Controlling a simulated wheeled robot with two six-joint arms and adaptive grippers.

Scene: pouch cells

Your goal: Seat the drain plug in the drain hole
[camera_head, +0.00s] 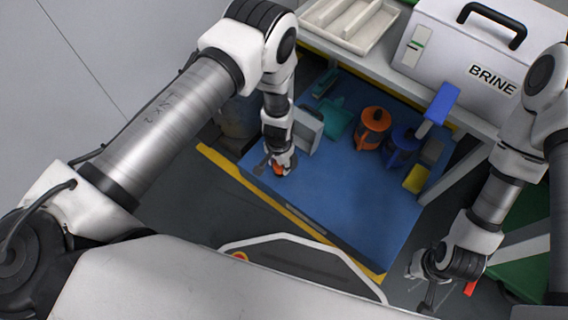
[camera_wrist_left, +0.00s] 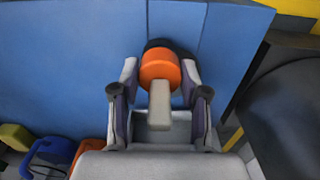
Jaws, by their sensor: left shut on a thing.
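The drain plug, an orange round cap (camera_wrist_left: 160,68) with a pale grey grip tab, sits between the fingers of my left gripper (camera_wrist_left: 160,104) in the left wrist view. The gripper is shut on it. In the head view the left gripper (camera_head: 280,165) points down over the left part of the blue panel, with a little orange of the plug (camera_head: 278,170) showing. A dark round patch (camera_wrist_left: 158,44) shows just behind the cap; I cannot tell whether it is the drain hole or shadow. My right gripper (camera_head: 428,285) hangs low at the right, away from the panel; its fingers are unclear.
On the blue panel (camera_head: 330,205) stand an orange container (camera_head: 373,128), a blue container (camera_head: 401,147), a yellow block (camera_head: 417,179) and a grey box (camera_head: 308,128). A white BRINE box (camera_head: 440,60) and a tray (camera_head: 350,25) sit on the bench above. The panel's front middle is clear.

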